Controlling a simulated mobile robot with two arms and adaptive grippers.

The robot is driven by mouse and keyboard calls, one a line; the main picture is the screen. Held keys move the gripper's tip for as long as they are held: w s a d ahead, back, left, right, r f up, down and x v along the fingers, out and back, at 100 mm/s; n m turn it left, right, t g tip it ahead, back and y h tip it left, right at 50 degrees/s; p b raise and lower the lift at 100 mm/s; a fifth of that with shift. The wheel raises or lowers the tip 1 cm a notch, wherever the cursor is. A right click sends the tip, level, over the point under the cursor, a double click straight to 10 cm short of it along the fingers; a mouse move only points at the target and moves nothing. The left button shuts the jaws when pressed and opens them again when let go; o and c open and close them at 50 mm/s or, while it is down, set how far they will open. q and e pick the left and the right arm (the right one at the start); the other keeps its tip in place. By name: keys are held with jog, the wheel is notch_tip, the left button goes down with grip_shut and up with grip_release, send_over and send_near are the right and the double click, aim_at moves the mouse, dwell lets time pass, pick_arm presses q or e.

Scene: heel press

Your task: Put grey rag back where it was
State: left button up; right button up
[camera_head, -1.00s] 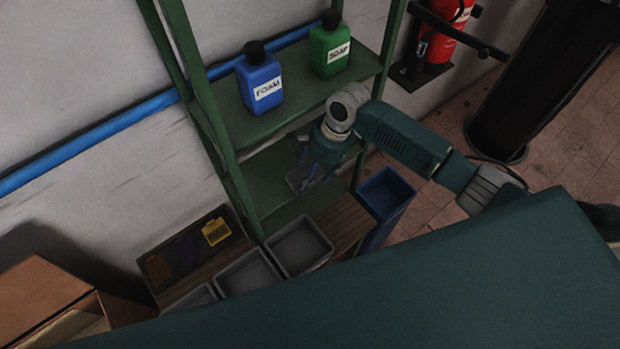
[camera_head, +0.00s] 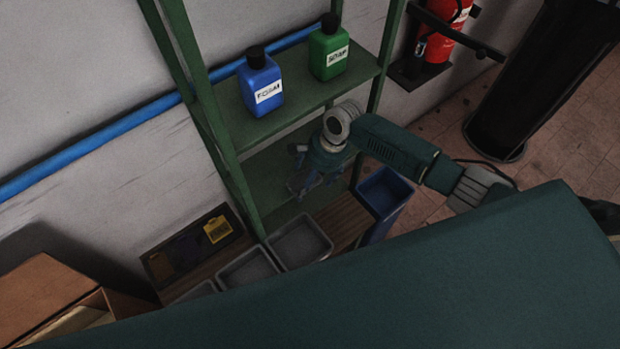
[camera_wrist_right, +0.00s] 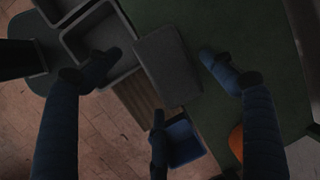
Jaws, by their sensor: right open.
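The grey rag (camera_wrist_right: 168,65) shows in the right wrist view as a flat, dark grey square beside or on the front part of the green lower shelf (camera_wrist_right: 235,40). My right gripper (camera_wrist_right: 160,68) is open, its blue fingers spread on both sides of the rag, with a third finger below it. The fingers do not close on it; whether they touch it I cannot tell. In the head view my right gripper (camera_head: 312,185) hangs at the lower shelf of the green rack, and it mostly hides the rag. My left gripper is not in view.
Blue FOAM (camera_head: 262,85) and green SOAP (camera_head: 329,52) bottles stand on the shelf above. A blue bin (camera_head: 385,192) stands right of the gripper, grey trays (camera_head: 300,243) in front. A fire extinguisher (camera_head: 440,35) hangs at the back right. Rack posts flank the arm.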

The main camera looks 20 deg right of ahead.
aim_at(316, 180)
jog(key=shift+f+b, duration=0.15)
jog(key=shift+b, duration=0.15)
jog(key=shift+f+b, duration=0.25)
jog(key=shift+b, duration=0.3)
jog(key=v, duration=0.8)
jog(key=shift+w+a+b, duration=0.2)
jog(key=shift+w+b, duration=0.1)
jog(key=shift+b, duration=0.05)
